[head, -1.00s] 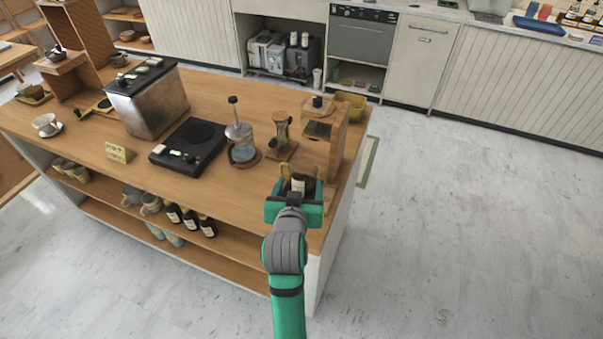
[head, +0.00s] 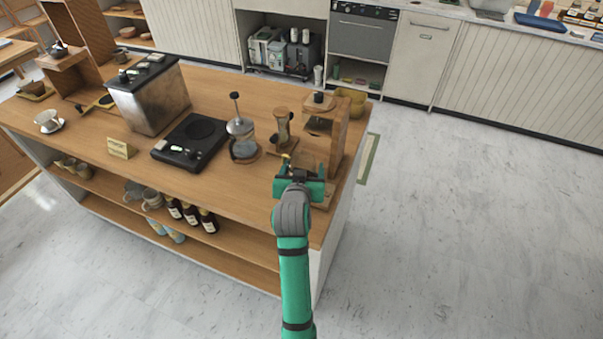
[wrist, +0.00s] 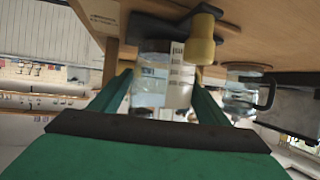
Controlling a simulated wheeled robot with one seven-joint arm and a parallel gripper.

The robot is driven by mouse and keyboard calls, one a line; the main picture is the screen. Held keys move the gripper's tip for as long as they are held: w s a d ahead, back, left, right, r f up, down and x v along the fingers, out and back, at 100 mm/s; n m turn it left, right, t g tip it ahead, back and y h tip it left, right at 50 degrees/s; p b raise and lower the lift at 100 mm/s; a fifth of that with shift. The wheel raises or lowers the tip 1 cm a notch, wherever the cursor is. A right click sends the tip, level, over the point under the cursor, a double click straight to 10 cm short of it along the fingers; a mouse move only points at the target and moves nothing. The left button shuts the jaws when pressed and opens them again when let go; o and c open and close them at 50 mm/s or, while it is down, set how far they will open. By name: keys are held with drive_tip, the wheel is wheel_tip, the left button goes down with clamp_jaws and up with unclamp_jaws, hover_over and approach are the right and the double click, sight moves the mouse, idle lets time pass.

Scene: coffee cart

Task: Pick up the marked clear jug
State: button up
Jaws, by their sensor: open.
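In the wrist view, a clear jug (wrist: 150,88) with pale markings on its side appears between my gripper's fingers. The picture looks upside down, with the wooden counter above. My gripper (wrist: 163,78) is open, with one green finger on each side of the jug; contact cannot be told. A tan knobbed part (wrist: 203,42) lies close by the jug; I cannot tell whether it belongs to it. In the head view, my gripper (head: 300,180) is over the counter's right end, and its body hides most of the jug.
The wooden counter (head: 225,200) carries a wooden stand (head: 338,135) just behind my gripper. An hourglass-shaped brewer (head: 282,130), a glass press (head: 242,135) and a black scale-like plate (head: 189,142) stand to the left.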

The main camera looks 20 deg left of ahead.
drive_tip(key=shift+c, duration=0.4)
drive_tip(key=shift+d, duration=0.1)
drive_tip(key=c, duration=0.8)
drive_tip(key=shift+w, duration=0.1)
drive_tip(key=shift+r, duration=0.1)
